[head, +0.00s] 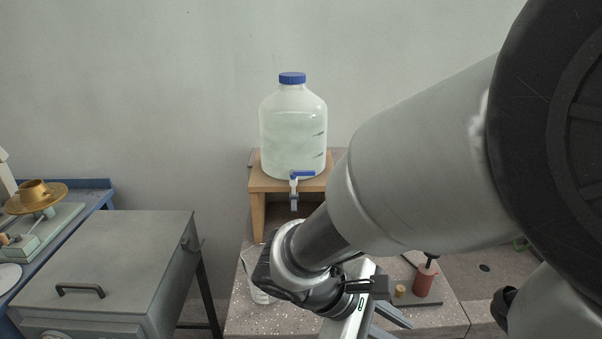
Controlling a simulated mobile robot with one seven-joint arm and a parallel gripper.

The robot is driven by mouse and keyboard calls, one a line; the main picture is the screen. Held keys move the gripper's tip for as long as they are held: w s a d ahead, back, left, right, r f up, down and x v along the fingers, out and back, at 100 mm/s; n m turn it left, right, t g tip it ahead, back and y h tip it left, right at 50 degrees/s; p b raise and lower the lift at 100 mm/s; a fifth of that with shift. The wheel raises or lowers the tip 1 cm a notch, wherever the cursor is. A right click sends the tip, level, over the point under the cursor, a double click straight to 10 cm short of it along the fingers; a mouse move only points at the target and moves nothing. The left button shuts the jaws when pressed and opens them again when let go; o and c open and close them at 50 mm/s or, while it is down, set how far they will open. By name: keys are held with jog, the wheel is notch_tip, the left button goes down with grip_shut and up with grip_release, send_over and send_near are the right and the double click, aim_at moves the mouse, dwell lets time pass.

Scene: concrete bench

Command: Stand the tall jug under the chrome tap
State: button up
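A tap (295,184) with a blue lever and a pale grey body sticks out from the foot of a large clear bottle (292,130) with a blue cap. It points down over the bench; I cannot tell whether it is chrome. A pale, partly clear vessel (259,294) stands on the bench below and left of the tap, mostly hidden behind my wrist; I cannot tell whether it is the tall jug. My gripper (378,326) is low in front of the bench, right of the tap. Its fingertips are not clearly visible, and I see nothing held.
The bottle stands on a wooden stand (258,183) on the speckled bench (250,323). A grey metal cabinet (110,250) stands at left. My arm hides much of the right.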

jog(key=w+a+f+n+t+y+b, duration=0.1)
jog(key=w+a+f+n+t, duration=0.1)
jog(key=a+f+n+t, duration=0.4)
jog(key=w+a+f+n+t+y, duration=0.1)
jog(key=w+a+n+t+y, duration=0.15)
jog(key=a+n+t, duration=0.45)
jog(key=w+a+f+n+t+y+b, duration=0.1)
jog(key=w+a+f+n+t, duration=0.2)
jog(key=a+n, duration=0.55)
jog(key=shift+h, duration=0.25)
jog(key=x, duration=0.3)
jog(key=f+b+x, duration=0.1)
jog(key=x, duration=0.6)
jog(key=shift+w+f, duration=0.2)
jog(key=shift+w, duration=0.1)
jog(key=shift+b+x, duration=0.6)
jog(key=shift+x, duration=2.05)
jog(key=shift+a+f, duration=0.1)
grip_shut()
